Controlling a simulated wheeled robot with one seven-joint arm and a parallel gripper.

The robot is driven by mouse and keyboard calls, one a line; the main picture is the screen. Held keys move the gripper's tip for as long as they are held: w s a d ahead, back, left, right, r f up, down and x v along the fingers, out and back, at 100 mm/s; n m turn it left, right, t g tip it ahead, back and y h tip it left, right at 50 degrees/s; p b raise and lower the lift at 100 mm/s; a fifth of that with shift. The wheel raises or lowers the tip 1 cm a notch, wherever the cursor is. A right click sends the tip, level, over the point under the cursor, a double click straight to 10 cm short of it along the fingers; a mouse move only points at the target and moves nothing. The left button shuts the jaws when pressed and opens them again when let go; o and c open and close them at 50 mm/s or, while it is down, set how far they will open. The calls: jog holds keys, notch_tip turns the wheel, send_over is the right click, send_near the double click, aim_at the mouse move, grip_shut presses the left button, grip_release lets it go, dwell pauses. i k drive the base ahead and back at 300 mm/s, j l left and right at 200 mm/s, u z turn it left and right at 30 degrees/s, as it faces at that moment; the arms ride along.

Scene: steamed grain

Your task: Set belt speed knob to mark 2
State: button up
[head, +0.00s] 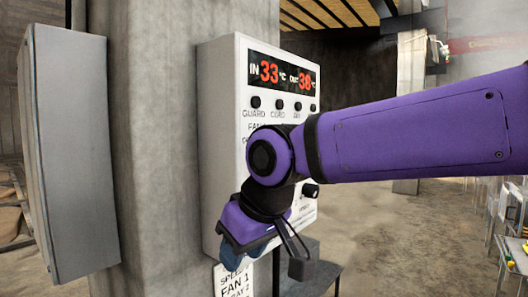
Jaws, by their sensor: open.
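A white control panel (223,130) is fixed to a concrete pillar and faces right. A black knob (311,190) shows on its lower right face, just beside my arm. Its label and pointer are too small or hidden to read, so I cannot tell whether it is the belt speed knob or which mark it points at. My purple arm crosses in front of the panel and hides much of its middle and lower face. My gripper (268,262) is open, with its fingers apart, at the panel's lower edge, below and left of that knob. I see nothing held in it.
The panel's display (284,74) reads IN 33 and OUT 38, above a row of small black buttons (279,104). A paper label (233,282) hangs below the panel. A grey box (75,150) is on the left. Open floor lies right, with a cluttered table (512,255) at the edge.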

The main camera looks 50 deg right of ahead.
aim_at(311, 190)
jog(key=z, duration=1.25)
jog(key=i+j+z, duration=0.1)
jog(key=z, duration=0.15)
jog(key=j+z, duration=0.15)
jog(key=z, duration=0.25)
jog(key=k+j+z, duration=0.15)
jog(key=z, duration=0.25)
jog(key=k+j+z, duration=0.1)
jog(key=z, duration=0.3)
